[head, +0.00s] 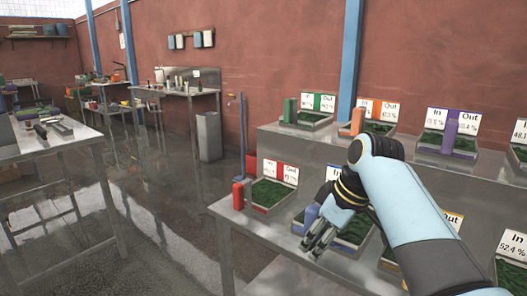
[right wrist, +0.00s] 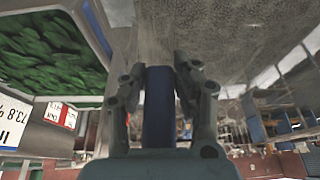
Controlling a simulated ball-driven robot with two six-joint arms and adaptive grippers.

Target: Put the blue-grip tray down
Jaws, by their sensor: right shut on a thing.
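The blue-grip tray (head: 352,238) holds green stuff and is at the front of the lower steel bench level, partly hidden behind my right arm. Its blue grip (head: 311,214) points up at the tray's left front. My right gripper (head: 317,240) is at this grip, its fingers on either side. In the right wrist view the blue grip (right wrist: 158,105) stands between the two fingers. A tray with green filling and a 73.8 % label (right wrist: 55,55) fills the upper left there. I cannot tell whether the tray touches the bench. My left gripper is out of view.
The red-grip tray (head: 271,193) stands close to the left on the lower level (head: 243,222). Green-grip (head: 309,120), orange-grip (head: 377,127) and purple-grip (head: 447,142) trays stand on the raised level behind. Another tray (head: 512,272) is at the right edge.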

